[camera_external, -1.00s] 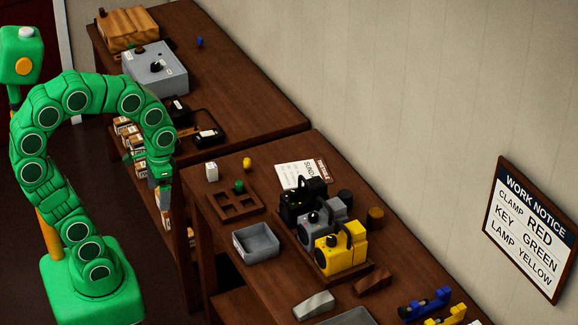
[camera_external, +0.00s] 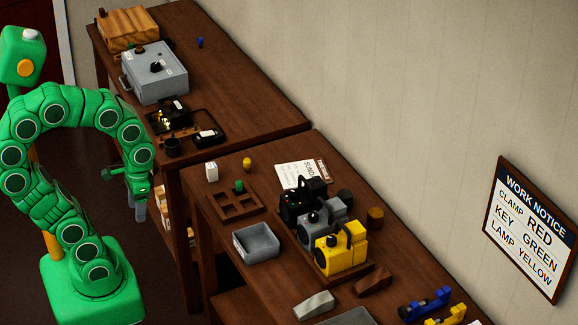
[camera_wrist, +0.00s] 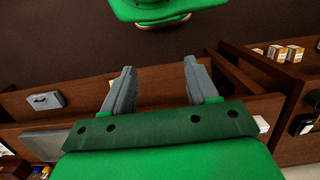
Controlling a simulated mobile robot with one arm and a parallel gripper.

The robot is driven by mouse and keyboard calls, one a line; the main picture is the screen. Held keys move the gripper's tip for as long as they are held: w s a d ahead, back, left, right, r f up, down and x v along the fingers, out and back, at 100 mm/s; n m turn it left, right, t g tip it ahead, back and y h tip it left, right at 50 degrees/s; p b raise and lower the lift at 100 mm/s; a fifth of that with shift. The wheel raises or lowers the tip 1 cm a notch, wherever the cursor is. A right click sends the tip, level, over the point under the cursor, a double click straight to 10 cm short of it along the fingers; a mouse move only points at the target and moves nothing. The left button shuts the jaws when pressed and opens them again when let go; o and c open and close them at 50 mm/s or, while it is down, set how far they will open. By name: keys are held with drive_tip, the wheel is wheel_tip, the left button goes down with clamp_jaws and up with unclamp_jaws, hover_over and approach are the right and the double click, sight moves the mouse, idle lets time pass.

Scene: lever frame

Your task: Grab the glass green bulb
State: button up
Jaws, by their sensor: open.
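A small green bulb (camera_external: 239,186) stands at a back compartment of the brown wooden tray (camera_external: 235,211) on the nearer table. Whether it is glass is too small to tell. My gripper (camera_external: 140,212) hangs to the left of this table, pointing down, apart from the bulb and below the tabletop's left end in the picture. In the wrist view my gripper (camera_wrist: 158,80) shows two grey fingers spread apart with nothing between them. The bulb is not clearly visible in the wrist view.
Black, grey and yellow devices (camera_external: 341,248) stand further right. The far table (camera_external: 235,95) holds a grey box (camera_external: 155,75) and black items.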

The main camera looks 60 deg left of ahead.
drive_tip(key=m+t+y, duration=0.2)
drive_tip(key=m+y, duration=1)
drive_tip(key=m, duration=0.2)
hover_over(239, 186)
drive_tip(key=s+d, duration=0.2)
drive_tip(key=s, duration=0.7)
wheel_tip(239, 186, down, 9)
drive_tip(key=w+d+f+m+t, duration=0.1)
drive_tip(key=w+f+m, duration=0.1)
drive_tip(key=w+d+f+m+t, duration=0.1)
drive_tip(key=w+f+m, duration=0.1)
drive_tip(key=w, duration=0.1)
drive_tip(key=w+d+f+m+t+y, duration=0.1)
drive_tip(key=w+f+m, duration=0.1)
drive_tip(key=f, duration=0.1)
drive_tip(key=shift+w+d, duration=0.3)
drive_tip(key=shift+w, duration=0.05)
drive_tip(key=shift+w+d+f+m, duration=0.15)
drive_tip(key=shift+w+f+m, duration=0.15)
drive_tip(key=shift+f+m, duration=0.2)
drive_tip(key=shift+s+r+x, duration=0.1)
drive_tip(key=shift+s+x, duration=0.05)
drive_tip(key=shift+x, duration=1.35)
drive_tip(key=shift+s+r+x, duration=0.1)
drive_tip(key=shift+x, duration=2.3)
